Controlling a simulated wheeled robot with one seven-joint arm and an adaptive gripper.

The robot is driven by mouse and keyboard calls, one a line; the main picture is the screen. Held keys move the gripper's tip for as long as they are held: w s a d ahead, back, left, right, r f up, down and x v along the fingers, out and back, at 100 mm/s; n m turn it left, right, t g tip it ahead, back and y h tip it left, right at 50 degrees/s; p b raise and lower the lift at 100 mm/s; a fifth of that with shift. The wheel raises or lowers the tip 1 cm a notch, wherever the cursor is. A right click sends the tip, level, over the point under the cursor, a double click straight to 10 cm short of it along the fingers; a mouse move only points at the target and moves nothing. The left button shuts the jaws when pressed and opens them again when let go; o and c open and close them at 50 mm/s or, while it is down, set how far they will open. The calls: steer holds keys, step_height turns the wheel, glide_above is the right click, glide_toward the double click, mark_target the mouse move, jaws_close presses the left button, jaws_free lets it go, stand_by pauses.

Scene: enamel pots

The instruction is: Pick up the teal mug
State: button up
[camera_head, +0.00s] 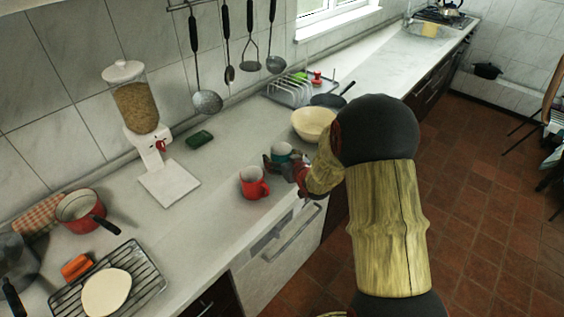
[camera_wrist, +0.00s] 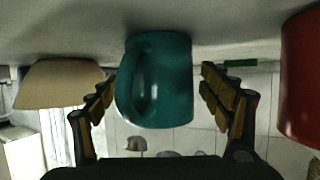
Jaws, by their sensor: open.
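The teal mug (camera_head: 282,150) stands on the counter near its front edge, partly hidden by my gripper in the head view. In the wrist view the teal mug (camera_wrist: 155,82) is between the two fingers, its handle facing the camera on the left side. My gripper (camera_wrist: 160,95) is open, with a finger on each side of the mug; a gap shows at the right finger, and the left finger is very close to the mug. In the head view my gripper (camera_head: 284,163) is low over the counter at the mug.
A red mug (camera_head: 253,183) stands just left of my gripper. A cream bowl (camera_head: 313,124) is behind it on the right. A green block (camera_head: 200,138), a cereal dispenser (camera_head: 150,140) and a wire rack (camera_head: 135,272) are farther left. The counter's middle is clear.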

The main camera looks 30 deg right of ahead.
steer(key=shift+c, duration=0.9)
steer(key=shift+r, duration=0.1)
steer(key=c, duration=1.3)
